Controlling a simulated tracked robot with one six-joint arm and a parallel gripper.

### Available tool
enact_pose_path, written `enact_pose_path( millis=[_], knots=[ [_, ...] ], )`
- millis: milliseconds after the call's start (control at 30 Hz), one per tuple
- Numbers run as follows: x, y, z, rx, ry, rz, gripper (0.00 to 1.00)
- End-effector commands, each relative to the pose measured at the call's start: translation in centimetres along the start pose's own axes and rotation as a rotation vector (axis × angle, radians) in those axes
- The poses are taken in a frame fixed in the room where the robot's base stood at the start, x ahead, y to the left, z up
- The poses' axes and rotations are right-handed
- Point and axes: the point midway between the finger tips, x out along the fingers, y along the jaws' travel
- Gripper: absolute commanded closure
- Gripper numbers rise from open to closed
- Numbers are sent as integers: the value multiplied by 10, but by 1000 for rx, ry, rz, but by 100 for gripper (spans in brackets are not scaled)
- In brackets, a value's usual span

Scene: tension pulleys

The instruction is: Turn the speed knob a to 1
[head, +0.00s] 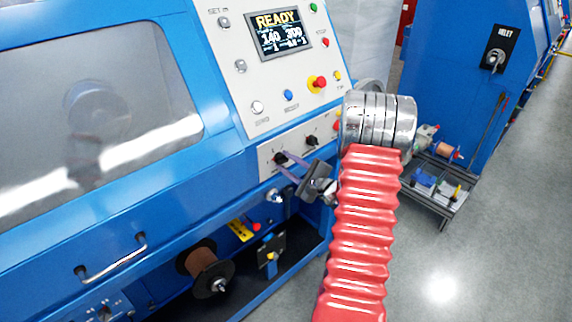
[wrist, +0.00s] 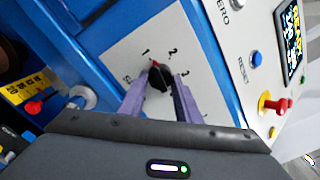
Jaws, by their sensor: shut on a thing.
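The black speed knob (wrist: 159,77) sits on a white dial plate with printed marks around it. A 1 shows at its upper left and a 2 at its upper right. A small red mark on the knob's upper edge points up, close to the 1. My gripper (wrist: 160,86) has its two purple fingers on either side of the knob, shut on it. In the head view the knob (head: 280,158) is partly hidden by the fingertips of my gripper (head: 284,163). I cannot read the knob's name.
A second black knob (head: 312,140) is to the right on the same plate. Above are a red emergency button (head: 319,83), a blue button (head: 288,95) and a display (head: 280,32) reading READY. A round metal fitting (head: 273,195) juts out below the plate.

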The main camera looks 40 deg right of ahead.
Motion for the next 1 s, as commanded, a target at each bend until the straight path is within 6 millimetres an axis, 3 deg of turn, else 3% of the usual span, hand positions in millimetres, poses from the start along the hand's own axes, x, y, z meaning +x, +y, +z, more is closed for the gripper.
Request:
enact_pose_path(
  millis=[333, 833, 867, 1000],
  knots=[
    [0, 3, 1, -166, -2, 7, 92],
    [0, 5, 1, -191, -3, 10, 92],
    [0, 5, 1, -191, -3, 10, 68],
    [0, 4, 1, -191, -2, 8, 59]
  ],
)
